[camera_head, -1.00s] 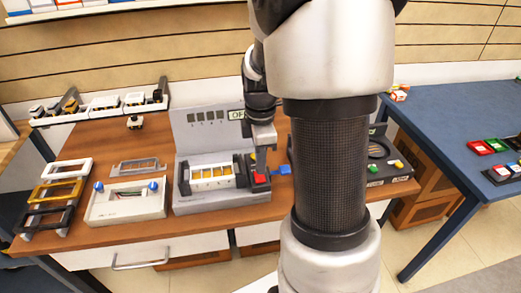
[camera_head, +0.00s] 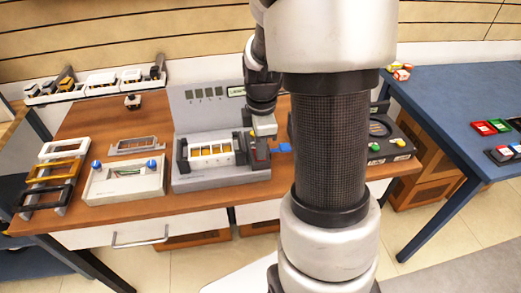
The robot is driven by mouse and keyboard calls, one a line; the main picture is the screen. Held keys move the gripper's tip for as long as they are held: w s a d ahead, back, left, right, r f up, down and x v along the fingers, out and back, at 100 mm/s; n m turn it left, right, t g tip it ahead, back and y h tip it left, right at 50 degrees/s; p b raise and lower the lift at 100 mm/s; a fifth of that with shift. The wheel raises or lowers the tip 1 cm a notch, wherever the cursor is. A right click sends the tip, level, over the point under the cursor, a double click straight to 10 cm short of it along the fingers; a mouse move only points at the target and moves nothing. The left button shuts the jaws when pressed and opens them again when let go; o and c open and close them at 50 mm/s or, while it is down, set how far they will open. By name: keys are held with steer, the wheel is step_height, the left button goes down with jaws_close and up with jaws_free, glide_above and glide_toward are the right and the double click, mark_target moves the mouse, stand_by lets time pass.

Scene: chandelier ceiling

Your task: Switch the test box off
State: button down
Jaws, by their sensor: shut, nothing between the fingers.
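The test box (camera_head: 222,181) is a grey unit with an upright back panel on the wooden bench. The panel has several small dark windows and a pale label (camera_head: 236,91), partly hidden by my arm and not readable. A white slotted piece (camera_head: 210,154) sits in a dark holder on its deck. A dark red button (camera_head: 261,155) is at the deck's right side, with a yellow part above it. My gripper (camera_head: 262,144) is shut and empty, pointing down at the red button. I cannot tell whether it touches the button.
A white box with blue knobs (camera_head: 126,182) and coloured frames (camera_head: 54,172) stand left. A blue piece (camera_head: 284,148) lies just right of the test box. A dark unit (camera_head: 390,148) stands behind my column. A blue table (camera_head: 450,105) is at right.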

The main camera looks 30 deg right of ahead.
steer(key=shift+w+d+r, duration=0.2)
steer(key=shift+w, duration=0.5)
steer(key=shift+r+p, duration=0.1)
steer(key=shift+p, duration=0.25)
steer(key=shift+a+r, duration=0.1)
steer(key=shift+r, duration=0.15)
step_height(320, 180, up, 13)
steer(key=s+p, duration=0.2)
steer(key=p, duration=0.2)
steer(key=shift+s+a, duration=0.15)
steer(key=shift+a, duration=0.1)
steer(key=shift+r+p, duration=0.15)
steer(key=shift+p, duration=0.15)
